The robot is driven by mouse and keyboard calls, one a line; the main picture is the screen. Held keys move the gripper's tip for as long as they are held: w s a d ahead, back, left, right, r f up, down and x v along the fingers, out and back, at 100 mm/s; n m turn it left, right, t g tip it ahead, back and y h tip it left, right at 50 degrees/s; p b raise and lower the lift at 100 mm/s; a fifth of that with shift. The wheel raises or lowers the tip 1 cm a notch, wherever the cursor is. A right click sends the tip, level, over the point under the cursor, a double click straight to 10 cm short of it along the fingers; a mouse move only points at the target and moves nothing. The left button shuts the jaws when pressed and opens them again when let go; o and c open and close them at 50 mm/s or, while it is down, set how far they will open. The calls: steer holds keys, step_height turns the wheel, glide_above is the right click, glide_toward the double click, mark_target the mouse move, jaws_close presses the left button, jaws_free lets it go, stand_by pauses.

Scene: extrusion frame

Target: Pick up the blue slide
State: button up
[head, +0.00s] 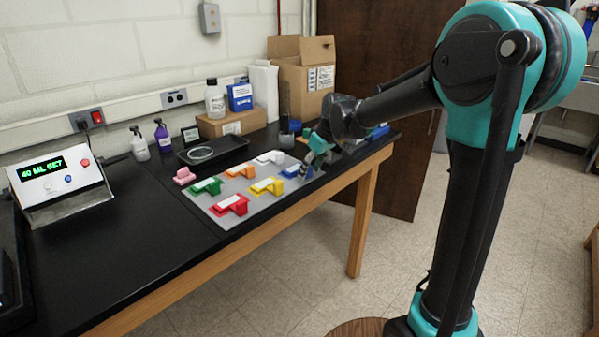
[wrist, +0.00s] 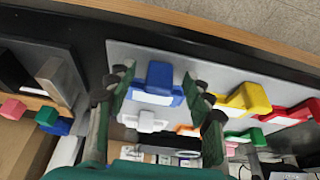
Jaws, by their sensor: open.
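The blue slide (wrist: 160,78) lies on the grey mat (wrist: 195,58) in the wrist view, with its raised blue block toward the table's front edge and a pale label on its lower part. My gripper (wrist: 157,88) is open, with one finger on each side of the slide in the picture; I cannot tell whether either touches it. In the head view, my gripper (head: 317,158) is low over the right end of the mat (head: 232,219), and the blue slide (head: 305,172) is partly hidden by it.
Yellow (head: 268,186), red (head: 231,204), green (head: 206,187), orange (head: 240,170) and white (head: 270,157) slides share the mat. A pink slide (head: 184,176) is off its left edge. A black tray (head: 212,151) and cardboard boxes (head: 304,80) stand behind.

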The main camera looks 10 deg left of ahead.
steer(key=shift+c, duration=0.3)
jaws_close()
